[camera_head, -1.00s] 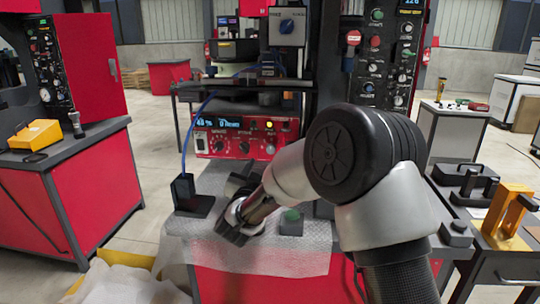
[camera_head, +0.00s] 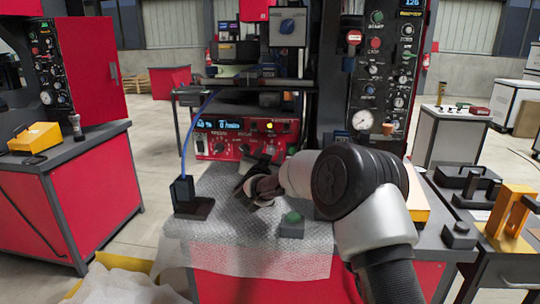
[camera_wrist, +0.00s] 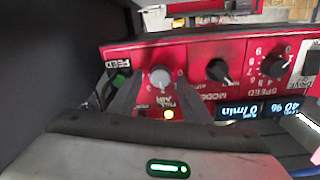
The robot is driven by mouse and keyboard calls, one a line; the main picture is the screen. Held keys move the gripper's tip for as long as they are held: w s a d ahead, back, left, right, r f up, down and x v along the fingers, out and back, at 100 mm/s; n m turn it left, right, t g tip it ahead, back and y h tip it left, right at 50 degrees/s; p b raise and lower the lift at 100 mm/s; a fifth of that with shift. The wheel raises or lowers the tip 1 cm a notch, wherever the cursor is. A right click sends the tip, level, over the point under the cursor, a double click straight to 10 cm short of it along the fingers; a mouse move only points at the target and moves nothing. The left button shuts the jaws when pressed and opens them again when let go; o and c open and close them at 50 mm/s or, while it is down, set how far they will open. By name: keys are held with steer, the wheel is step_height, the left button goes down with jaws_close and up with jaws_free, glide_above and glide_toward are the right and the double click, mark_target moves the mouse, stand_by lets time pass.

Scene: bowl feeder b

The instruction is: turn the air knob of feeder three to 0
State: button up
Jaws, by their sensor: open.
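In the wrist view, which is upside down, a red control panel (camera_wrist: 130,56) carries a grey air knob (camera_wrist: 161,77) with small scale marks around it. The exact setting of its pointer is too small to read. The two dark fingers of my gripper (camera_wrist: 157,90) are open, one on either side of the air knob, and contact cannot be made out. In the head view my gripper (camera_head: 265,172) is in front of the red controller box (camera_head: 240,131), above the grey mat. No feeder number is legible.
A mode knob (camera_wrist: 218,70), a speed knob (camera_wrist: 274,66) and a green feed button (camera_wrist: 120,79) sit beside the air knob. A lit yellow lamp (camera_wrist: 168,114) is close by. A dark block with a blue cable (camera_head: 184,190) and a green-button box (camera_head: 292,225) stand on the mat.

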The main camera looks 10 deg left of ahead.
steer(key=c, duration=1)
steer(key=shift+c, duration=0.2)
steer(key=shift+r+n+p, duration=0.1)
steer(key=shift+n+p, duration=0.2)
steer(key=shift+a+n+p, duration=0.1)
steer(key=shift+n+p, duration=1.35)
steer(key=shift+n, duration=0.25)
steer(key=n+p, duration=0.2)
steer(key=n, duration=0.2)
steer(key=shift+n, duration=0.3)
steer(key=n, duration=0.2)
steer(key=n+p, duration=0.2)
steer(key=n, duration=0.1)
steer(key=shift+a+f+n+t+y, duration=0.1)
steer(key=shift+f+n+t+y, duration=0.15)
steer(key=shift+n+t+y, duration=0.05)
steer(key=shift+f+n+p, duration=0.1)
steer(key=shift+n+p, duration=0.2)
steer(key=shift+n, duration=1.8)
